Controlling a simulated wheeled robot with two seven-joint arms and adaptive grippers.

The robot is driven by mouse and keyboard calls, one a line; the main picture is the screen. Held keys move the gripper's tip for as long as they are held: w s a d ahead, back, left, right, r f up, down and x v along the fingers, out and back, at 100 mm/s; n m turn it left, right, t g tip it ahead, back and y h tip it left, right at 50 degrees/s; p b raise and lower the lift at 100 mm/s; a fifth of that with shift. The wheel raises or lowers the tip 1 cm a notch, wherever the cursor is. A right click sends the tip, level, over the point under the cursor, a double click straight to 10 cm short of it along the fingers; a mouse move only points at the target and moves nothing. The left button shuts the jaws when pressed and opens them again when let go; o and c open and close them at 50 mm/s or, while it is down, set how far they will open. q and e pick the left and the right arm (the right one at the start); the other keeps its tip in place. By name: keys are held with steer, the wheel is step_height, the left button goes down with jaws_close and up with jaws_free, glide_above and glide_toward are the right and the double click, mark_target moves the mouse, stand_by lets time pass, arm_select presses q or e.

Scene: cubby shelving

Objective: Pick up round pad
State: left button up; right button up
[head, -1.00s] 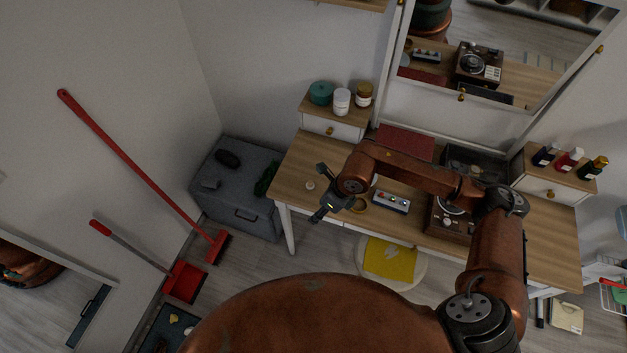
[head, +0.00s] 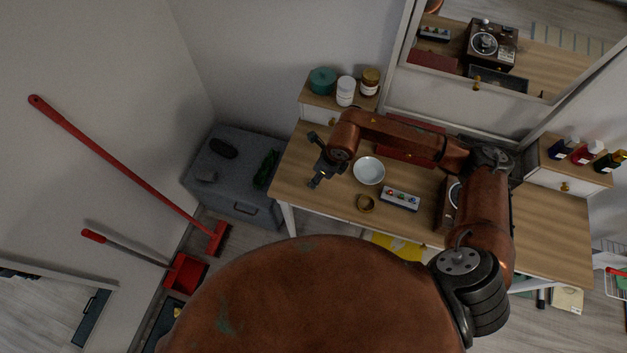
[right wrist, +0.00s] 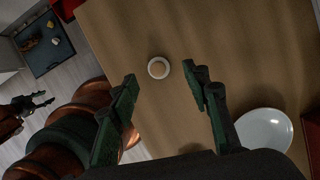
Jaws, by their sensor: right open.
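The round pad (right wrist: 158,68) is a small pale disc with a tan centre, lying flat on the wooden desk (right wrist: 215,35) in the right wrist view. My right gripper (right wrist: 160,76) is open and empty above the desk, its fingers on either side of the pad in the picture but apart from it. In the head view my right gripper (head: 314,160) hangs over the desk's left end, and I cannot make out the pad there. A dark claw at the left edge of the right wrist view looks like my left gripper (right wrist: 42,101); its opening is unclear.
A white bowl (head: 369,171), a brass ring (head: 366,204) and a small box with coloured knobs (head: 400,198) stand on the desk right of my right gripper. Jars stand on the small drawer unit (head: 312,97) behind. A grey cabinet (head: 225,195) is left of the desk.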

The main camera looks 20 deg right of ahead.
steer(key=x, duration=0.4)
steer(key=shift+s, duration=0.15)
steer(key=c, duration=1)
steer(key=shift+c, duration=0.2)
steer(key=shift+r, duration=0.45)
step_height(320, 180, up, 2)
steer(key=shift+r, duration=0.2)
arm_select(q)
steer(key=shift+w+r, duration=0.2)
steer(key=shift+w, duration=1.15)
arm_select(e)
steer(key=s+d+r, duration=0.4)
steer(key=s+r, duration=0.5)
steer(key=s, duration=0.4)
steer(key=shift+s+r, duration=0.2)
steer(key=shift+r, duration=0.15)
steer(key=shift+d, duration=0.15)
